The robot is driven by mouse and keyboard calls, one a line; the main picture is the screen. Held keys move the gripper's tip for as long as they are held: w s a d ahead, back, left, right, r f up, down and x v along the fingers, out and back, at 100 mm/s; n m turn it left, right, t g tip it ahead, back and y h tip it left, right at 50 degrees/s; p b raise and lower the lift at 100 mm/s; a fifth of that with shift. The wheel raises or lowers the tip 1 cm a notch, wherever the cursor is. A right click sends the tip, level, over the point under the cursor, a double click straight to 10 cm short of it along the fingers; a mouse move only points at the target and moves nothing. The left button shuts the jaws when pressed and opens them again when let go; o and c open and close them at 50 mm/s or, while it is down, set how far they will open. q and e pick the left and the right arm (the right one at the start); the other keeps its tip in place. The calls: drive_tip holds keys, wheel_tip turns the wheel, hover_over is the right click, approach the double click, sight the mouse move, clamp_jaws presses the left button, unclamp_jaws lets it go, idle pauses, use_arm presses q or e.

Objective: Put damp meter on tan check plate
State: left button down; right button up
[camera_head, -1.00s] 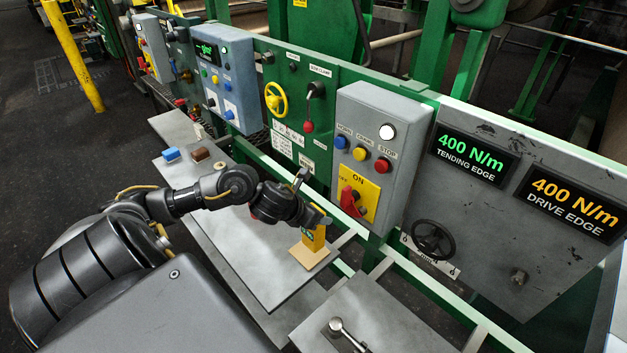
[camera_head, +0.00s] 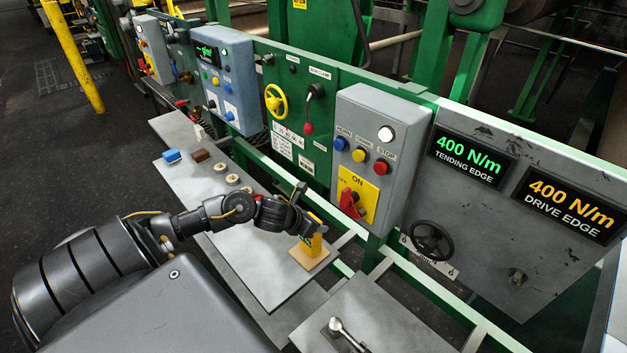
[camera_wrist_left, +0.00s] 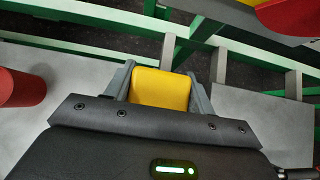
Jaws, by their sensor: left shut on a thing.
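The damp meter (camera_head: 316,240) is a yellow block with a dark face, upright at the near end of the grey shelf. Its yellow top (camera_wrist_left: 160,88) shows between the fingers in the left wrist view. The tan check plate (camera_head: 309,258) lies flat on the shelf directly under the meter; I cannot tell whether the meter's base touches it. My left gripper (camera_head: 308,220) is shut on the meter, its fingers (camera_wrist_left: 160,92) on both sides of the top. My right gripper is not in view.
A red cylinder (camera_wrist_left: 20,88) stands near the gripper. The control panel (camera_head: 375,135) rises behind the shelf.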

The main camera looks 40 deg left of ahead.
use_arm(q)
drive_tip(key=shift+f, duration=0.15)
drive_tip(key=c, duration=0.5)
unclamp_jaws()
drive_tip(key=shift+b+v, duration=0.55)
drive_tip(key=shift+v, duration=5.6)
drive_tip(key=shift+w, duration=0.1)
drive_tip(key=shift+d, duration=0.15)
